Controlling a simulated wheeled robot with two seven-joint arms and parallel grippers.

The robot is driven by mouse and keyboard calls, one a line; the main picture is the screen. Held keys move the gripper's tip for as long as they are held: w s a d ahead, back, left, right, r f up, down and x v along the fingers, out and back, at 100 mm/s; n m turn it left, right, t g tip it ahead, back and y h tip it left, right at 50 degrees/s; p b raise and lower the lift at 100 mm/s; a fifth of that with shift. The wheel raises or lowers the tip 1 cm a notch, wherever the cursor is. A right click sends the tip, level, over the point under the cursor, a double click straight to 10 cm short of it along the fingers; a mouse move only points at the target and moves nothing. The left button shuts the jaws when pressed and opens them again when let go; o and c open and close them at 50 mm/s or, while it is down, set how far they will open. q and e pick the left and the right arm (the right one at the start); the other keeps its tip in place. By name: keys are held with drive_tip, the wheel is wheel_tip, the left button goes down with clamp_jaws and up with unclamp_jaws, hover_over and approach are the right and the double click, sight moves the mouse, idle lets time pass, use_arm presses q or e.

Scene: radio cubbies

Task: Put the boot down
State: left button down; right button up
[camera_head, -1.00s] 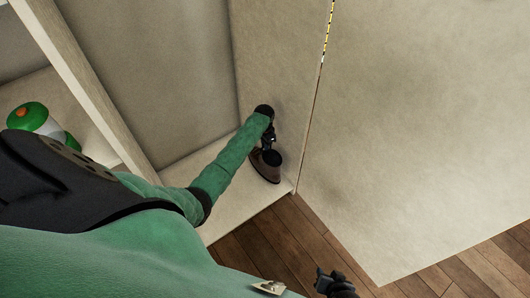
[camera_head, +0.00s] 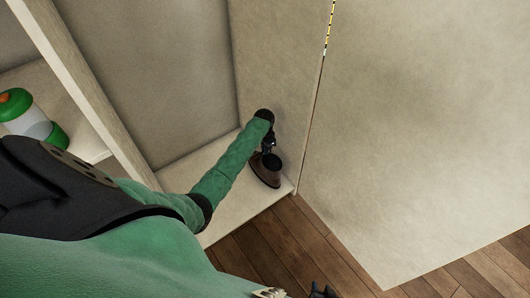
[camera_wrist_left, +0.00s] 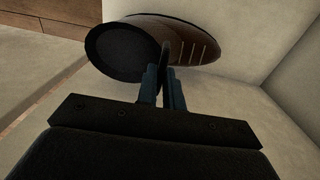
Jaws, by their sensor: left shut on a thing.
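The brown boot (camera_head: 265,177) with a dark opening is at the bottom of the cubby, by its right wall. My left gripper (camera_head: 268,150) is at the boot's upper edge, shut on it. In the left wrist view the boot (camera_wrist_left: 195,40) lies beyond the fingers (camera_wrist_left: 165,72), which pinch the rim of its dark opening. It appears to be at the cubby floor (camera_head: 225,205); I cannot tell whether its sole touches. My right gripper (camera_head: 320,291) shows only partly at the bottom edge, and its jaws are unclear.
A light divider (camera_head: 95,85) stands left of this cubby. Behind it is a green and white bottle-like object (camera_head: 32,118). A large pale panel (camera_head: 420,120) stands at the right. Wooden floor (camera_head: 290,240) lies in front.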

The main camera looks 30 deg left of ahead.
use_arm(q)
drive_tip(key=c, duration=1.5)
unclamp_jaws()
drive_tip(key=shift+c, duration=0.2)
